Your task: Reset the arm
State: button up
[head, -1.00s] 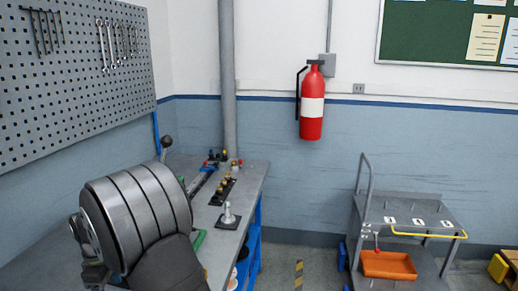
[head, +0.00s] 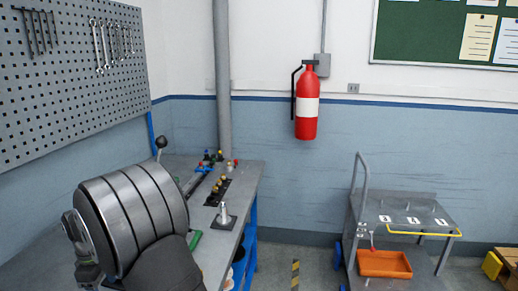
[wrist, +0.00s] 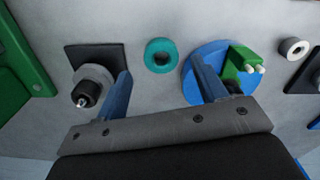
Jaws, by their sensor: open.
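My gripper (wrist: 163,92) shows in the wrist view with its two blue fingers wide apart and nothing between them. It is above the grey bench top (wrist: 145,25). A teal ring (wrist: 160,55) lies on the bench, seen between the fingers and beyond them. Beside the left finger is a grey ring around a dark post (wrist: 88,90) on a black plate. Behind the right finger is a blue disc (wrist: 195,88) with a green block (wrist: 240,66) at its edge. In the head view my arm covers the near part of the bench, and the gripper is not visible.
A metal post on a plate (head: 223,217) and several small knobs stand on the bench (head: 243,180). A pegboard (head: 70,80) is at left. A cart (head: 415,210) with an orange tray (head: 384,264) stands at right. A green part (wrist: 18,70) is at the wrist view's left.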

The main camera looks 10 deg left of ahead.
notch_tip(320, 180, up, 7)
notch_tip(320, 180, down, 12)
jog(key=shift+d+r, duration=0.1)
jog(key=r, duration=0.5)
jog(key=shift+w+d+r, duration=0.1)
jog(key=shift+w+d, duration=0.15)
jog(key=shift+d, duration=0.1)
jog(key=w+d+r, duration=0.5)
jog(key=d+r, duration=0.1)
jog(key=d, duration=0.4)
jog(key=w+d+f+m, duration=0.3)
jog(key=w+d+m, duration=0.65)
jog(key=d, duration=0.45)
jog(key=w+d+f+m, duration=0.3)
jog(key=w+d+m, duration=0.65)
jog(key=d, duration=0.45)
jog(key=s+d+f+m, duration=0.1)
jog(key=d+f+m, duration=0.2)
jog(key=d+f, duration=1)
jog(key=shift+s+d, duration=0.2)
jog(key=shift+d, duration=0.9)
